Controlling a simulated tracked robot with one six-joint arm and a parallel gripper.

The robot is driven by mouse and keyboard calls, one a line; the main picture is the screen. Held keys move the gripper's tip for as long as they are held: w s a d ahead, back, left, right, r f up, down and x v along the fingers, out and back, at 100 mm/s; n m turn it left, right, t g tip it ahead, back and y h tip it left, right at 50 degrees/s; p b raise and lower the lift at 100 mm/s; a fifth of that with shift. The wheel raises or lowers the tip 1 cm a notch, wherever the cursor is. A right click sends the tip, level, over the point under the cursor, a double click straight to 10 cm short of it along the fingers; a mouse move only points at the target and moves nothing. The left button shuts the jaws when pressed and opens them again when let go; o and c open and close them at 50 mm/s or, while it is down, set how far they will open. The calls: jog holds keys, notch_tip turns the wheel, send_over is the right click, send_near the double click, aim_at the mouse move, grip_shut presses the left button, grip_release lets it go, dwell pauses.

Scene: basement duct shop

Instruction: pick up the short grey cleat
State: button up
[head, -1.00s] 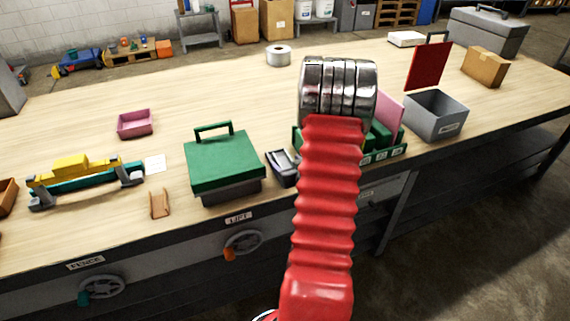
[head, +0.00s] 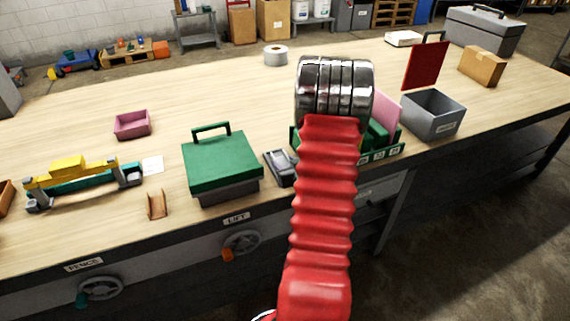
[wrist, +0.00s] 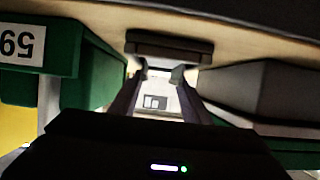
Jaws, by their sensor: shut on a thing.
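My gripper (wrist: 161,73) shows in the wrist view, its two dark fingers reaching forward and closed in to a narrow gap. The exact contact is dim and partly hidden. In the head view my red arm hides the gripper and the cleat cannot be made out clearly.
A green case with a grey base (head: 220,160) and a green bin rack (head: 385,152) stand close on either side; the wrist view shows a green bin (wrist: 85,65) at left. A small grey object (head: 280,167) lies between them. A pink tray (head: 132,124) stands farther left.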

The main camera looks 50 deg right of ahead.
notch_tip(320, 180, up, 10)
dwell(0.6)
jog(key=shift+w, duration=0.1)
dwell(0.4)
jog(key=shift+n+t+y, duration=0.5)
jog(key=shift+n+y, duration=0.2)
jog(key=shift+n, duration=0.1)
jog(key=w+a, duration=0.6)
jog(key=w+a+r, duration=0.1)
jog(key=w+a, duration=0.2)
jog(key=shift+a, duration=0.3)
jog(key=shift+n+t+y, duration=0.3)
jog(key=shift+n+y, duration=0.5)
jog(key=shift+y, duration=0.1)
jog(key=w+a, duration=0.2)
jog(key=a, duration=0.2)
jog(key=w+a, duration=0.2)
jog(key=a, duration=0.2)
jog(key=w+a+r, duration=0.1)
jog(key=w+a, duration=0.2)
jog(key=a, duration=0.1)
jog(key=shift+a, duration=0.4)
jog(key=w+a+n+y, duration=0.3)
jog(key=a, duration=2.3)
jog(key=shift+a+r+y, duration=0.3)
jog(key=shift+r+y, duration=0.05)
jog(key=shift+y, duration=0.05)
